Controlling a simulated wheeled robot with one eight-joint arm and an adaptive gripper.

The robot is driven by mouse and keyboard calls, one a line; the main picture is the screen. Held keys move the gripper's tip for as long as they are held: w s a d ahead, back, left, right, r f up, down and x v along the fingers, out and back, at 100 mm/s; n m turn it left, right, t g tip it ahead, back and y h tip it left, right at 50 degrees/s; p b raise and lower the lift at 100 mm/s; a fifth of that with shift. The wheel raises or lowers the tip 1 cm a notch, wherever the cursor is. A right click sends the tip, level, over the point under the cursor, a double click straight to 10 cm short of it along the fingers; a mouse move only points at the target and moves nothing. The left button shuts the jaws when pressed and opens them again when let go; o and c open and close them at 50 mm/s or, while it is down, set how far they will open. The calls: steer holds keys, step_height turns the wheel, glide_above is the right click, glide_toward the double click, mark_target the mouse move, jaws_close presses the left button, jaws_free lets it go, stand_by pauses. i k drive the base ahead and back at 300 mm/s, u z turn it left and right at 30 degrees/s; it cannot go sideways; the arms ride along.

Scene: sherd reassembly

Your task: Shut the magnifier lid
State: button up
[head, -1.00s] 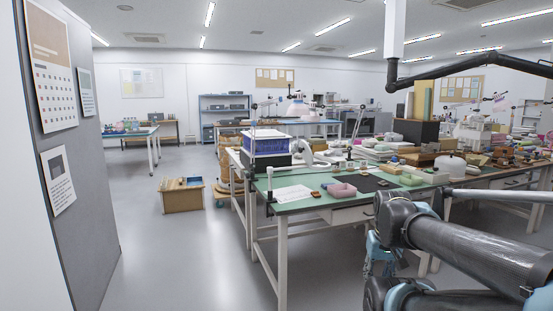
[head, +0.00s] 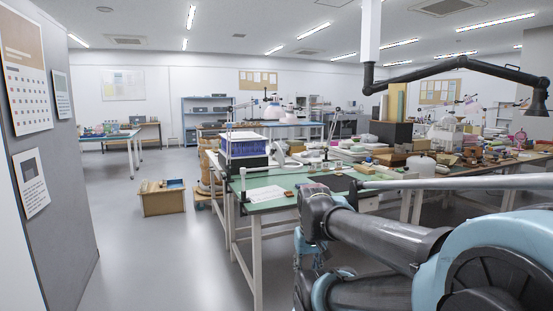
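A pale, rounded lamp-like head (head: 282,152) stands at the back left of the green-topped table (head: 262,205). It may be the magnifier, but it is too small to tell whether it has a lid or how that lid stands. My arm fills the lower right, well in front of the table.
A blue-and-white box (head: 245,146) sits on a black base at the table's left end. A wooden crate (head: 162,198) stands on the floor. A grey partition (head: 55,200) rises at left, with open floor between it and the table. A dark overhead arm (head: 450,66) hangs at upper right.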

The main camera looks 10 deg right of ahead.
mark_target(275, 150)
steer(key=u, duration=0.05)
steer(key=i, duration=1)
steer(key=z, duration=0.05)
